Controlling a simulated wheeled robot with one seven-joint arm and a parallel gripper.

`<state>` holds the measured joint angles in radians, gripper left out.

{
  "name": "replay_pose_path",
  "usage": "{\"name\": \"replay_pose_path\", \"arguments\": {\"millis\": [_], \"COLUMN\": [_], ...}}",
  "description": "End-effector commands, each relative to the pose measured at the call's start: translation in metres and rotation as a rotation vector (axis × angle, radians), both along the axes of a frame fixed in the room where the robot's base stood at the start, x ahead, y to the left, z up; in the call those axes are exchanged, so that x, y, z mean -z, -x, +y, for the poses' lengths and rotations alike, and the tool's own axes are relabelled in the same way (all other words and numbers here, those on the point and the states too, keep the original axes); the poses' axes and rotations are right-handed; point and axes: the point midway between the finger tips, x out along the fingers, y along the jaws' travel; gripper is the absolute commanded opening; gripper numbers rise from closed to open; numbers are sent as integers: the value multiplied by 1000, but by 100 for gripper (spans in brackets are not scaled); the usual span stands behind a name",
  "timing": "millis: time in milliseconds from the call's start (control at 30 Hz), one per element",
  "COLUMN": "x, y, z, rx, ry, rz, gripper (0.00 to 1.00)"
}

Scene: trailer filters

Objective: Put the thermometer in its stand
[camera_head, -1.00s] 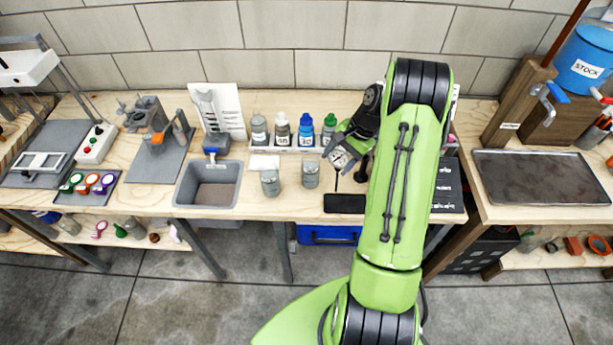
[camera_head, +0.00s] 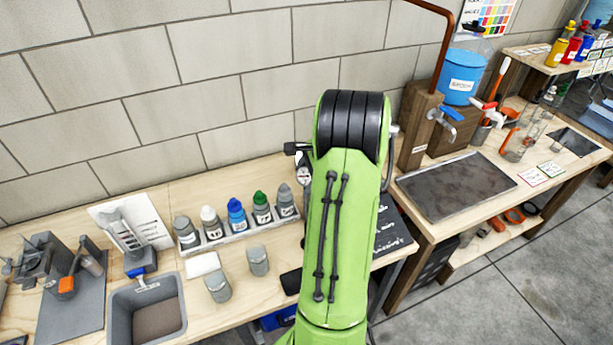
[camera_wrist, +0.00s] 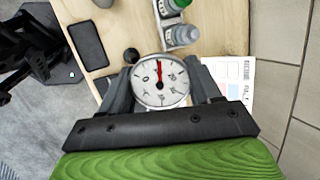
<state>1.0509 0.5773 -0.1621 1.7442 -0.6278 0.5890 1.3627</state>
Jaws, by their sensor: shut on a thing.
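The thermometer has a round white dial (camera_wrist: 161,83) with a red pointer and black marks. It shows in the wrist view between the two grey fingers of my gripper (camera_wrist: 160,88), which is shut on it, with the dial facing the camera. Its stem is hidden behind the dial. In the head view my green arm covers most of the gripper and the thermometer. I cannot make out the stand for certain. A small black round knob (camera_wrist: 131,55) shows just beyond the dial in the wrist view.
A rack (camera_head: 240,232) of several dropper bottles stands at the back of the wooden bench. Two grey jars, one of them this jar (camera_head: 258,261), stand before it. A grey sink (camera_head: 118,307) is left. A dark tray (camera_head: 455,187) lies on the right bench beside a wooden post.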

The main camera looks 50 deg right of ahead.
Motion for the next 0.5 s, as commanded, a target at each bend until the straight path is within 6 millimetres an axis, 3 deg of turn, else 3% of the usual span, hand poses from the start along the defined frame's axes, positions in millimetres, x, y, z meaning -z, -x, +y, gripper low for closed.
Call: {"name": "replay_pose_path", "arguments": {"millis": [500], "x": [46], "y": [1], "z": [0], "rx": [0], "ry": [0], "rz": [1], "gripper": [27]}}
